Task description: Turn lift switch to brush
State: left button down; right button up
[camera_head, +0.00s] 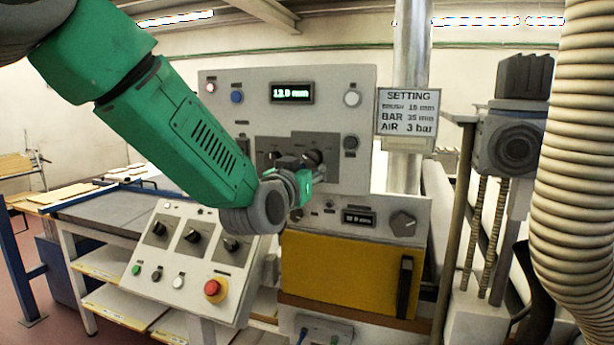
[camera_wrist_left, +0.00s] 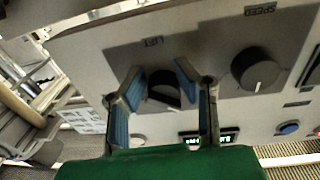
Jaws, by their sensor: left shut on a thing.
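The lift switch (camera_wrist_left: 163,92) is a dark knob on a grey panel. It sits between the two blue-padded fingers of my left gripper (camera_wrist_left: 160,84) in the left wrist view, under the upside-down label LIFT (camera_wrist_left: 153,43). The fingers are shut on it. In the head view my left gripper (camera_head: 303,178) reaches the upright panel (camera_head: 330,85) from the left and partly covers the switch area. The position marks around the switch are not readable, so I cannot tell which setting it points at. My right gripper is not in view.
A speed knob (camera_wrist_left: 255,68) is beside the lift switch. A green display (camera_head: 291,93) reads about 13.0 mm. A sign (camera_head: 408,111) lists brush, bar and air settings. A sloped console (camera_head: 185,262) has a red stop button (camera_head: 214,290). A ribbed hose (camera_head: 590,150) hangs at right.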

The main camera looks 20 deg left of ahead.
aim_at(311, 156)
pick_arm(q)
jog(key=shift+w+r+t, duration=0.2)
jog(key=shift+r+t, duration=0.2)
jog(key=shift+r, duration=1.05)
jog(key=c, duration=1.2)
grip_release()
jog(key=shift+o, duration=0.4)
jog(key=shift+s, duration=0.1)
jog(key=shift+s+d, duration=0.15)
jog(key=shift+f, duration=0.2)
jog(key=shift+s+f, duration=0.15)
jog(key=shift+s, duration=0.15)
jog(key=s, duration=1.1)
jog(key=shift+s+a+f, duration=0.15)
jog(key=shift+a+f, duration=0.15)
jog(key=shift+a, duration=0.1)
